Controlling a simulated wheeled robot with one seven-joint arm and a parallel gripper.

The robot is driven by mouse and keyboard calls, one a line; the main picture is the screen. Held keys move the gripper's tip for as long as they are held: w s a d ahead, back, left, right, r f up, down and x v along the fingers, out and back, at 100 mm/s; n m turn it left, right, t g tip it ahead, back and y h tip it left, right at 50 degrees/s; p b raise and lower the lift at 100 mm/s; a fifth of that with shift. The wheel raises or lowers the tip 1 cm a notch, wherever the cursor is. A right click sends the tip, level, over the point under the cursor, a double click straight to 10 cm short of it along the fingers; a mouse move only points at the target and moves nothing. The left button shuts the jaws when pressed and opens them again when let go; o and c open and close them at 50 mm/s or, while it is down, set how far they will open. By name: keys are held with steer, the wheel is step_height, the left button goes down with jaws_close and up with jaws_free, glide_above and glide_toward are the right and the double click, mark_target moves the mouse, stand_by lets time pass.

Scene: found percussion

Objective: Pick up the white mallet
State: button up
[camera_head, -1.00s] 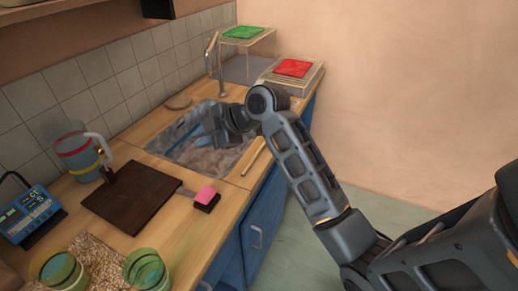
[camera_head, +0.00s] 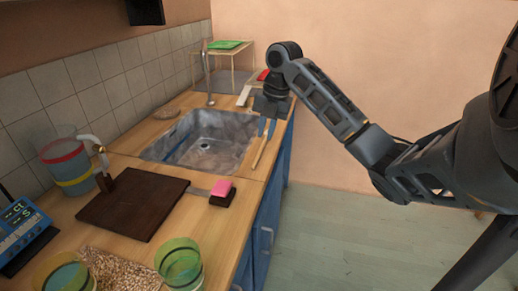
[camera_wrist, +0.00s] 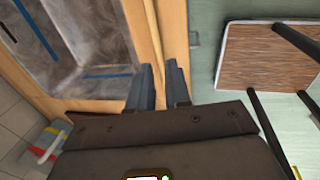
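A thin pale stick (camera_head: 259,153), which looks like the mallet, lies on the wooden counter strip between the sink and the front edge. No white head is clearly visible on it. My gripper (camera_head: 267,127) points down over the far end of the stick, with its two blue-grey fingers apart. In the wrist view my gripper (camera_wrist: 160,82) is open, and a pale strip that seems to be the stick (camera_wrist: 152,28) runs up from the gap between the fingers. I cannot tell whether the fingers touch it.
The empty sink (camera_head: 205,135) is left of the stick. A dark board (camera_head: 133,204), a pink-topped sponge (camera_head: 222,190), a jug (camera_head: 68,165) and green glasses (camera_head: 180,262) stand nearer. Beyond are a green tray (camera_head: 225,45) and a red one (camera_head: 263,75). Floor lies right of the counter.

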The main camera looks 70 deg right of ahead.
mark_target(260, 151)
steer(key=shift+w+f+p, duration=0.15)
steer(key=shift+w+f, duration=0.1)
steer(key=shift+f, duration=0.75)
steer(key=shift+w+f+p, duration=0.1)
steer(key=shift+w+f, duration=0.1)
steer(key=shift+f, duration=0.8)
steer(key=shift+w+f+p, duration=0.15)
steer(key=shift+w+f, duration=0.1)
steer(key=shift+f, duration=0.75)
jaws_close()
